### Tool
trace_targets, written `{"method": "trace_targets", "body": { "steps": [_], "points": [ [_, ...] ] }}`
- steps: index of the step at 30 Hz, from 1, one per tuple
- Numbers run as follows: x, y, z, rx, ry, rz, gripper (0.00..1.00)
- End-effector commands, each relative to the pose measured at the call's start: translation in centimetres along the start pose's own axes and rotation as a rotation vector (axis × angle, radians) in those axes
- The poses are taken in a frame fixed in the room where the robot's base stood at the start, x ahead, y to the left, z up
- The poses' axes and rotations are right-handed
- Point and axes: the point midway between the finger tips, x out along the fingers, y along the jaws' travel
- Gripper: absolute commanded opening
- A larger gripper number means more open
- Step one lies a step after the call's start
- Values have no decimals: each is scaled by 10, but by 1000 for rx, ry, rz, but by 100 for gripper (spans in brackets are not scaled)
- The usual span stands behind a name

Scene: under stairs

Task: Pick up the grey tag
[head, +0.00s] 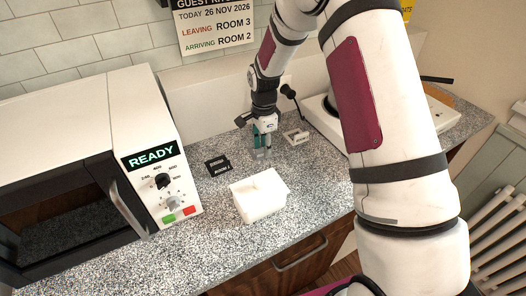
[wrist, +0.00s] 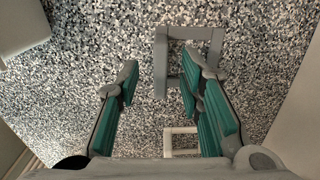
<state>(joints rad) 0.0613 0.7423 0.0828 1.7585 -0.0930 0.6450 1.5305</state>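The grey tag (wrist: 160,65) lies on the speckled counter in the wrist view and looks like a flat grey frame with an open middle. My gripper (wrist: 158,82) is open above the counter. Its right finger overlaps the tag's lower part; its left finger is apart from it, to the left. One side bar of the tag shows between the fingertips. I cannot tell whether a finger touches it. In the head view my gripper (head: 262,154) points down at the counter and mostly hides the grey tag.
A black tag (head: 217,167) lies left of my gripper and a pale tag (head: 297,136) right of it; the pale one also shows in the wrist view (wrist: 182,130). A white box (head: 258,195) stands in front. A microwave (head: 80,180) is at the left; the wall is behind.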

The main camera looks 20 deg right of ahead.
Motion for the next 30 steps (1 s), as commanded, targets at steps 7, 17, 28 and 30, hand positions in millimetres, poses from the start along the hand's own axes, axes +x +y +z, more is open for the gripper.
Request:
{"method": "trace_targets", "body": {
  "steps": [7,17,28,30],
  "points": [
    [19,0,0,1,0,0,34],
    [19,-1,0,1,0,0,2],
    [18,-1,0,0,0,-1,0],
    [15,-1,0,1,1,-2,0]
  ]
}}
